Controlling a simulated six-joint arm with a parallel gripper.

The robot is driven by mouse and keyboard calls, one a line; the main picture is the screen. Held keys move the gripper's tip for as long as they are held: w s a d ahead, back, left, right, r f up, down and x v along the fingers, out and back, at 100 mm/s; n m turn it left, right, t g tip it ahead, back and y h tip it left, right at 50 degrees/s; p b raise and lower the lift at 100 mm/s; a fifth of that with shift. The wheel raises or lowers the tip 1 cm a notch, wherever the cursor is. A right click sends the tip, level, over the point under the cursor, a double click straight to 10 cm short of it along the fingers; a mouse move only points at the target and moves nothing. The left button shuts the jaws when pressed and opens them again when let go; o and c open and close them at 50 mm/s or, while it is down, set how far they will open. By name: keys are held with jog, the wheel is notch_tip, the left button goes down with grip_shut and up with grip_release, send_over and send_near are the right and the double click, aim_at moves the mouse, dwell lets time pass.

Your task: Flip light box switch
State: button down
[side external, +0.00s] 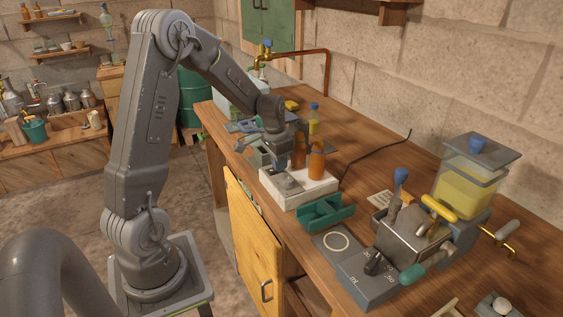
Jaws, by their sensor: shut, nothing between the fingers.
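The light box (315,193) is a low white box on the wooden bench, with a black cable running behind it. Two amber bottles (316,164) stand at its back part. A grey plate (288,181) sits on its front left part. My gripper (283,168) points down just above this plate, with its fingers shut and empty. The switch itself is too small to make out, and the gripper covers part of the box. I cannot tell whether the fingers touch anything.
A green divided tray (326,212) lies right in front of the box. A grey scale-like device (366,283) and a yellow-filled hopper (466,183) stand farther right. A bottle of yellow liquid (314,122) stands behind.

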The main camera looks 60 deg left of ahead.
aim_at(271, 173)
jog(key=shift+s+r, duration=0.15)
jog(key=shift+s, duration=0.35)
notch_tip(271, 173, up, 14)
jog(key=s, duration=0.1)
jog(key=shift+s, duration=0.35)
jog(key=shift+w, duration=0.7)
jog(key=shift+f, duration=0.2)
jog(key=f, duration=0.4)
jog(key=w+f, duration=0.1)
jog(key=f, duration=0.8)
jog(key=shift+w+f, duration=0.35)
